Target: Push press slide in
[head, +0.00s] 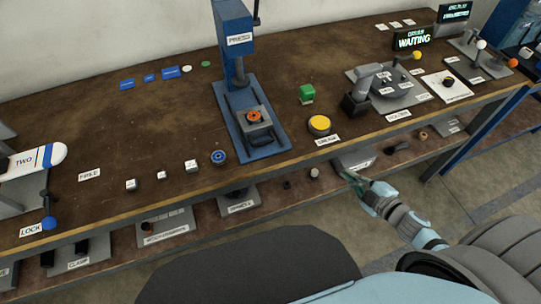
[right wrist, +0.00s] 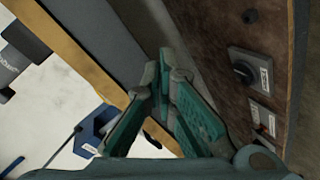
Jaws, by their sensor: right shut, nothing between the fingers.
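The blue press (head: 236,60), labelled PRESS, stands on the bench with its column at the back of a blue base. Its grey slide (head: 257,133) carries an orange round part (head: 253,117) and sits on the base in front of the column. My right gripper (head: 347,175) is shut and empty. It is at the bench's front edge, low and to the right of the press, apart from the slide. Its green fingers (right wrist: 165,95) meet in the right wrist view, which does not show the press clearly. My left gripper is not in view.
A yellow button (head: 319,125) and a green block (head: 306,94) stand right of the press. A blue knob (head: 218,157) and small white blocks are at its left. A grey fixture (head: 385,88) is further right. A lower shelf runs below the bench edge.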

